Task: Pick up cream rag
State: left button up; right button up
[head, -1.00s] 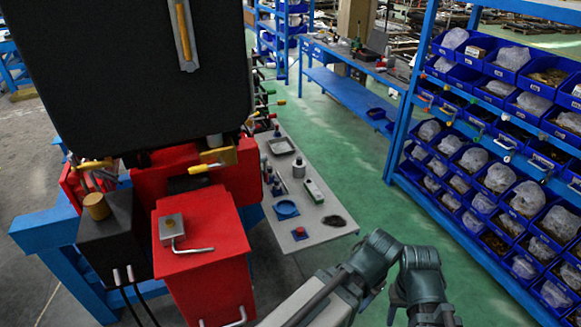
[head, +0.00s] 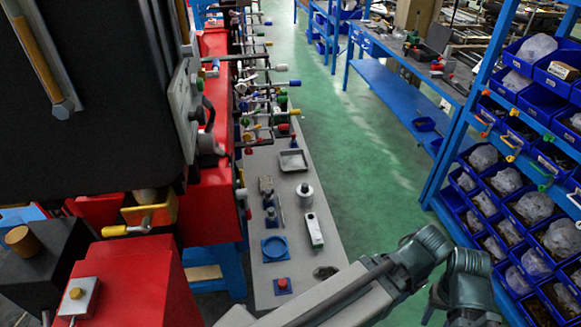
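I cannot make out a cream rag for certain in the head view. A narrow grey table (head: 330,238) runs away from me in the middle, with small items on it. A small grey-beige item (head: 265,184) lies on its left side, too small to identify. A dark crumpled patch (head: 325,272) lies at its near end, partly behind my arm. One of my arms crosses the lower right, its elbow bent and its lower part running off the bottom edge. Neither gripper's fingers show.
The table also holds a blue round dish (head: 275,248), a red button (head: 282,284), a grey tray (head: 292,160) and a white cylinder (head: 304,194). Red machinery (head: 218,190) stands close at left. A blue rack of bins (head: 507,183) stands at right. The green aisle (head: 365,170) between is clear.

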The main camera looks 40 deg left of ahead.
aim_at(265, 182)
jog(key=i, duration=2.15)
jog(key=i+u, duration=0.25)
jog(key=u, duration=2.05)
jog(key=l, duration=0.1)
